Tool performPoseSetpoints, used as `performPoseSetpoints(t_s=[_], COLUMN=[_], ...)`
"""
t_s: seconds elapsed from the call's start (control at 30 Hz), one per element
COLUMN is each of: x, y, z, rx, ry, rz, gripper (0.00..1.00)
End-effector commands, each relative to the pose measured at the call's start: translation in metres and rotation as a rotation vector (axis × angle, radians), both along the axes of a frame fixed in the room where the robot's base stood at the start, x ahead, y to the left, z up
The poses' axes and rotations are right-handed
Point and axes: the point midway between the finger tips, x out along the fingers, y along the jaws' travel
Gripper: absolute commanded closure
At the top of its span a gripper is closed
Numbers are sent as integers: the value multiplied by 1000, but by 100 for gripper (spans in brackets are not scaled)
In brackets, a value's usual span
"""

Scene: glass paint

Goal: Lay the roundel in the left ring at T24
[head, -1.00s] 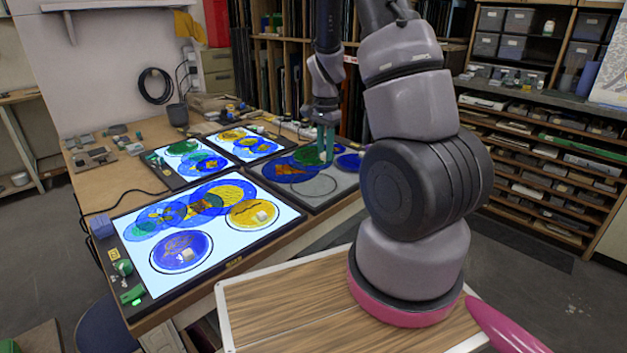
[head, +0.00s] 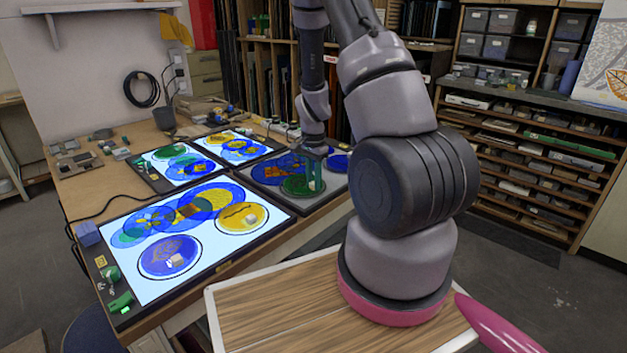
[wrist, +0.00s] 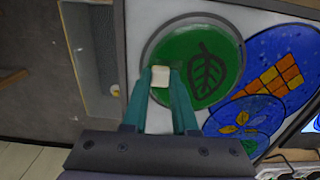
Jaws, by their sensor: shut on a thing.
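The green roundel (wrist: 210,62) with a dark leaf drawing carries a small cream block (wrist: 161,76) near its edge. My gripper (wrist: 161,78) has its teal fingers shut on this block. In the head view the green roundel (head: 294,187) is at the front of the unlit panel (head: 330,193), under my gripper (head: 312,187). A grey ring outline (wrist: 146,52) shows around the roundel in the wrist view. I cannot tell whether the roundel touches the panel. No T24 label is readable.
Blue overlapping discs with an orange grid (wrist: 280,75) lie beside the roundel. Two smaller lit panels stand behind.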

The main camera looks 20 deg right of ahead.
Motion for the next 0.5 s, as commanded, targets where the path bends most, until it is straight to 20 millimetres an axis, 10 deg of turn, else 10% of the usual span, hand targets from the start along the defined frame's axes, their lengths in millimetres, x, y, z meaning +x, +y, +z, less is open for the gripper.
performPoseSetpoints(t_s=[0.03, 0.07, 0.13, 0.5], x=[0, 0, 0, 0], y=[0, 0, 0, 0], z=[-2, -2, -2, 2], rx=[1, 1, 0, -1], ry=[1, 1, 0, -1], rz=[0, 0, 0, 0], gripper=[100, 70, 43, 43])
